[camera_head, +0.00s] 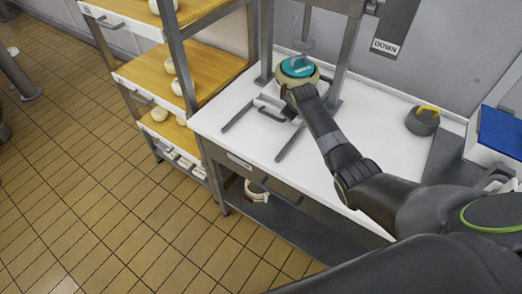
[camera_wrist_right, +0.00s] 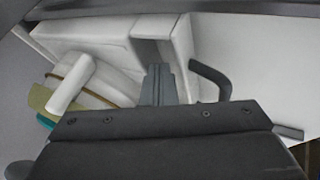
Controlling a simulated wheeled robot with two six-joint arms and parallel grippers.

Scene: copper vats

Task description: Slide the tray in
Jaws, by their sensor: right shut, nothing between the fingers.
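The white tray (camera_head: 267,101) sits on the white worktop between two dark rails, under the press frame. Its dark bar handle (camera_head: 271,115) faces the front; in the right wrist view the handle (camera_wrist_right: 212,78) is just right of my fingers. A round pale mould with a teal lid (camera_head: 297,67) is on the tray beneath the press. My right gripper (camera_wrist_right: 157,84) is shut and empty, close against the tray's front side (camera_wrist_right: 160,24). In the head view my right gripper (camera_head: 291,101) partly covers the tray and mould. My left gripper is not in view.
The rails (camera_head: 240,115) reach forward from the tray on the worktop (camera_head: 225,117). A shelf rack (camera_head: 150,73) with pale rounds stands left. A grey round object with a yellow handle (camera_head: 423,120) and a blue-topped box (camera_head: 500,130) are right. The worktop's middle right is clear.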

